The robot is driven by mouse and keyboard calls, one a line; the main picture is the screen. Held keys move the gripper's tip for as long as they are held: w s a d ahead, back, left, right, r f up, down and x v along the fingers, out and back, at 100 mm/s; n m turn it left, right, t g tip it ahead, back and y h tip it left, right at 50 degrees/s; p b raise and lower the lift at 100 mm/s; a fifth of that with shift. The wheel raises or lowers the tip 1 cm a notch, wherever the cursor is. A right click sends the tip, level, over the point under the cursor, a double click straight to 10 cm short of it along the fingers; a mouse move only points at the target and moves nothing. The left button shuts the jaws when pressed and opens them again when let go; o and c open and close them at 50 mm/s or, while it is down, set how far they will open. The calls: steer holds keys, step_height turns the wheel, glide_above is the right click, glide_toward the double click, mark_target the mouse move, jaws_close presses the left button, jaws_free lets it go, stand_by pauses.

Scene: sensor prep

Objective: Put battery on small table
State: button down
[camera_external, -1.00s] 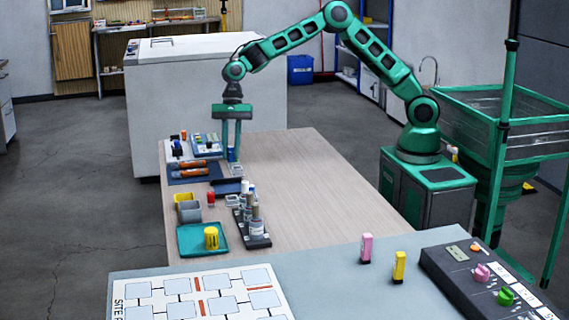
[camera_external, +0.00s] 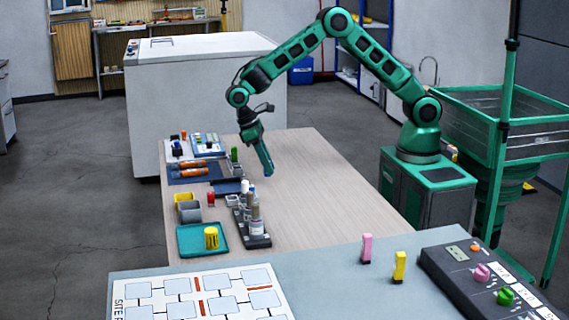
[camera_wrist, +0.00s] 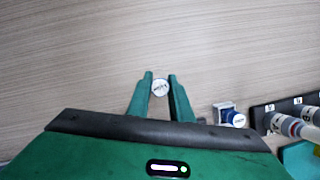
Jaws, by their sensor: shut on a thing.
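My gripper (camera_external: 266,168) hangs tilted over the wooden table (camera_external: 310,165), past the items along its left side. In the wrist view my gripper (camera_wrist: 160,84) is shut on a small round thing with a silver-white end, which looks like the battery (camera_wrist: 160,88). Only its end shows between the fingertips, with small dark marks on it. In the external view the fingers hide it. The wood surface lies beneath it, and the gap is hard to judge. Which surface is the small table is not clear; a grey-blue table (camera_external: 330,285) stands in the foreground.
A dark rack with bottles (camera_external: 255,240) stands near the gripper. A teal tray (camera_external: 190,240) holds a yellow cylinder. A small blue-topped thing (camera_wrist: 233,118) is right of the fingers. Pink (camera_external: 366,248) and yellow (camera_external: 399,267) blocks stand in front. The wooden table's right half is clear.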

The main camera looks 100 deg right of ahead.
steer(key=s+n, duration=0.1)
steer(key=s+n+h, duration=0.1)
steer(key=n, duration=0.1)
steer(key=shift+s+d+f+n, duration=0.15)
steer(key=shift+s+d+n, duration=0.15)
steer(key=shift+s+a+r+n+h, duration=0.1)
steer(key=shift+a+r+n+h, duration=0.2)
steer(key=shift+a+n, duration=0.15)
steer(key=s+a+r+n+t+h, duration=0.2)
steer(key=s+a+r+n+h, duration=0.2)
steer(key=s+a+r+n, duration=0.6)
steer(key=shift+n, duration=0.85)
steer(key=w+d+f, duration=0.2)
steer(key=d+f, duration=0.1)
steer(key=d, duration=0.1)
steer(key=w+d+f, duration=0.3)
steer(key=d, duration=0.1)
steer(key=w+d+f, duration=0.3)
steer(key=d, duration=0.1)
steer(key=shift+w, duration=0.15)
steer(key=shift+f, duration=1.95)
steer(key=shift+f, duration=0.1)
